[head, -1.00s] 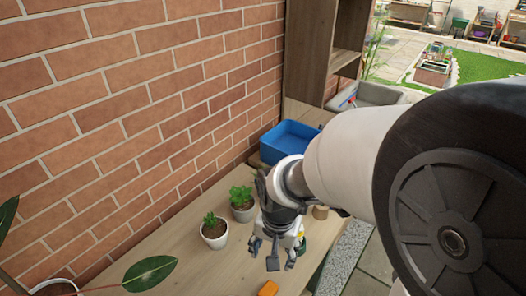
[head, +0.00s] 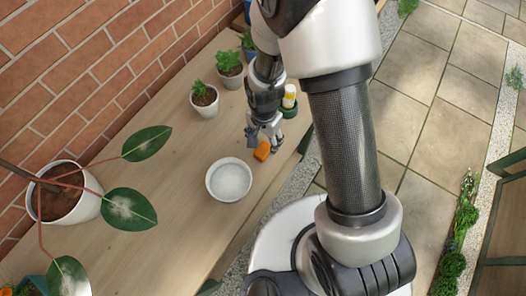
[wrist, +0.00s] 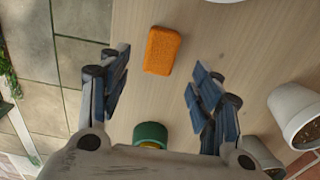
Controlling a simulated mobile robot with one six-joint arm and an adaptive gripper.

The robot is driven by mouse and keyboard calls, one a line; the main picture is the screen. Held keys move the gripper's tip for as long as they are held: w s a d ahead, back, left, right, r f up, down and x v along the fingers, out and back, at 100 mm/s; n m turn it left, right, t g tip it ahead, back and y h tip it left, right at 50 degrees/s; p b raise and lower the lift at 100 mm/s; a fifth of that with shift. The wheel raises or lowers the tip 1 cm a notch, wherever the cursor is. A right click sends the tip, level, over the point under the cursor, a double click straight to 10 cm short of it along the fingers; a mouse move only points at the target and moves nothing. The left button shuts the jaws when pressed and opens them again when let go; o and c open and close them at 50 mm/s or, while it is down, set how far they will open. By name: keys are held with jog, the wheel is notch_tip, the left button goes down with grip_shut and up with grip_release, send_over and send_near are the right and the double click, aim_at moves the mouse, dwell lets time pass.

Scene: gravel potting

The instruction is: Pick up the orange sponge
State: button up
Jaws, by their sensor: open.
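The orange sponge (head: 262,151) lies on the wooden bench, beside a white bowl in the head view. In the wrist view the sponge (wrist: 162,50) lies flat on the wood, ahead of my fingers and between their lines. My gripper (head: 262,143) hangs over the bench close to the sponge. In the wrist view my gripper (wrist: 158,85) is open and empty, with a finger on each side. The sponge is apart from both fingers in that view. Its height below the fingertips is hard to tell.
A white bowl (head: 229,180) stands near the sponge. A bottle with a yellow label (head: 289,97) stands in a green holder behind my gripper. Small potted plants (head: 204,96) (head: 229,67) and a large leafy pot (head: 62,195) stand along the brick wall. The bench front is mostly clear.

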aim_at(264, 148)
notch_tip(264, 148, down, 6)
jog(key=shift+f+b, duration=0.25)
jog(key=shift+b, duration=0.85)
jog(key=shift+r, duration=0.1)
jog(key=c, duration=1)
jog(key=shift+c, duration=0.2)
notch_tip(264, 148, up, 20)
jog(key=p, duration=0.6)
